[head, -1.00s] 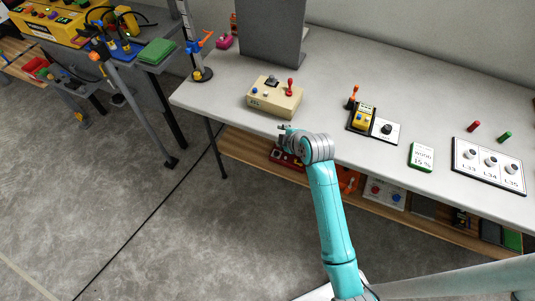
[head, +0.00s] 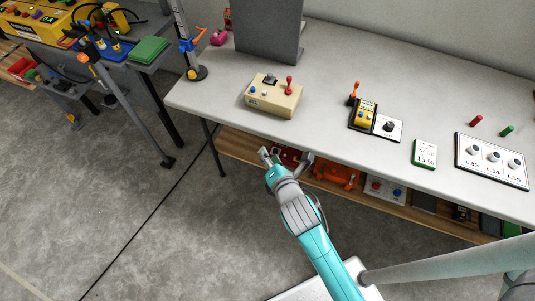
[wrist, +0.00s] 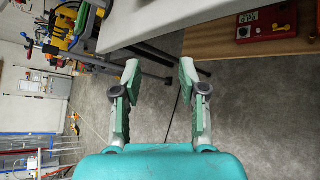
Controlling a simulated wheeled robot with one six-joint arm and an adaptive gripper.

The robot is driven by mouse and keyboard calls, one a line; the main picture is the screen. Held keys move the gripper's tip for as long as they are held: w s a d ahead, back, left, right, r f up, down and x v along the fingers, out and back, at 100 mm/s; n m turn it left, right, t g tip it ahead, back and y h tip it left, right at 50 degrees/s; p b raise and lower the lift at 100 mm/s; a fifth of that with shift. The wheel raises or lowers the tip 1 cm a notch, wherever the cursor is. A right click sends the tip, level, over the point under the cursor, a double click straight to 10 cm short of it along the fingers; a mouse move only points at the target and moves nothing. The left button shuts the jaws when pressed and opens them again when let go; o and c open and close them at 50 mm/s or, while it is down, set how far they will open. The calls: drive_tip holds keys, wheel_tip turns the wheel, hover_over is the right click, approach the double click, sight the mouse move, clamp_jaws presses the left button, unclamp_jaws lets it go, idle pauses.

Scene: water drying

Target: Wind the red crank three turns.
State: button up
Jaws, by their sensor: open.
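No part is plainly a red crank. A red-knobbed handle (head: 289,85) stands upright on the right of a beige box (head: 273,98) near the table's front edge; I cannot tell whether it turns. My gripper (head: 285,158) is open and empty, in front of the table edge and below the beige box, touching nothing. In the wrist view its spread fingers (wrist: 159,72) have only floor between them.
The table's front edge (wrist: 140,25) lies close beyond the fingers. A lower shelf (head: 235,147) holds a red box (wrist: 267,20) and other items. A grey panel (head: 266,30) stands behind the beige box. Yellow device (head: 366,112) and switch plate (head: 490,160) lie to the right.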

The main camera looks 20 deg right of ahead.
drive_tip(key=shift+s+a+r+n, duration=0.3)
drive_tip(key=shift+n, duration=0.2)
